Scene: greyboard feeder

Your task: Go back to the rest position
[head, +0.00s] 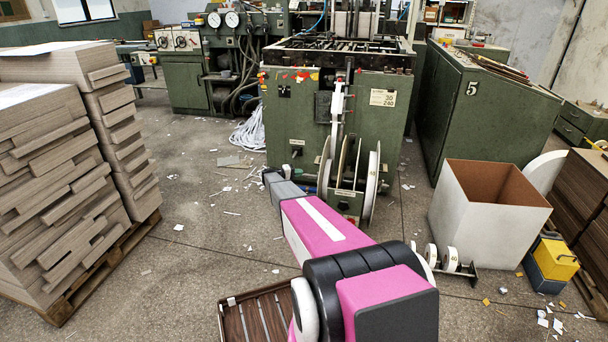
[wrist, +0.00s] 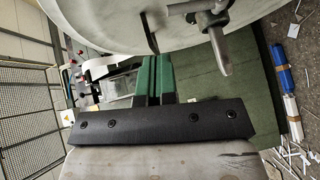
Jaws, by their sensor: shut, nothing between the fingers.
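My arm (head: 320,235), pink and black, reaches forward from the bottom of the head view toward the lower front of the green feeder machine (head: 382,125). Its far end is close to the white discs (head: 371,185) on the machine's front; the fingers cannot be made out there. In the wrist view my gripper (wrist: 154,58) shows two green fingers side by side, shut and empty, beyond a black bar with screws. A large pale disc (wrist: 110,18) with a grey metal handle (wrist: 213,38) is close beyond the fingertips. Whether they touch the disc cannot be told.
Stacks of greyboard (head: 60,190) stand on a pallet at left. A brown slatted tray (head: 257,318) is beside my arm. Paper scraps litter the floor. A mesh fence (wrist: 25,100) shows in the wrist view.

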